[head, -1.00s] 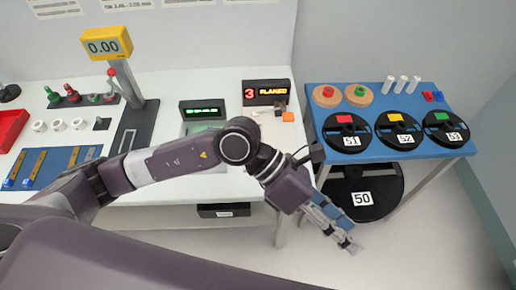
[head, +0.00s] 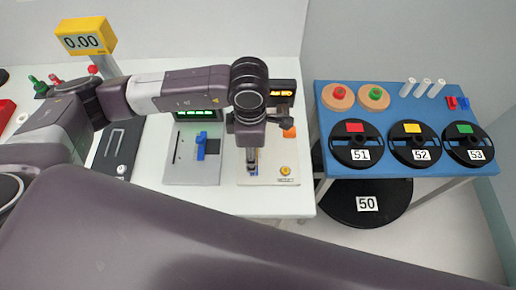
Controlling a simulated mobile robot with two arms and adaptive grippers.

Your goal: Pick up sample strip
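My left gripper (head: 252,164) points down over the pale plate (head: 282,160) of a station on the white table. This plate has a yellow knob and an orange block. The fingers are small and partly covered by my wrist; I cannot tell whether they are open or shut, or whether anything is between them. I cannot make out a sample strip; one may be hidden under the gripper. My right gripper is not in view.
A grey plate with a blue lever (head: 201,146) lies just left of the gripper. A lit display (head: 284,92) stands behind it, partly covered. The blue table (head: 395,98) at right holds black reels. A reel marked 50 (head: 367,203) is below. My own arm crosses the foreground.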

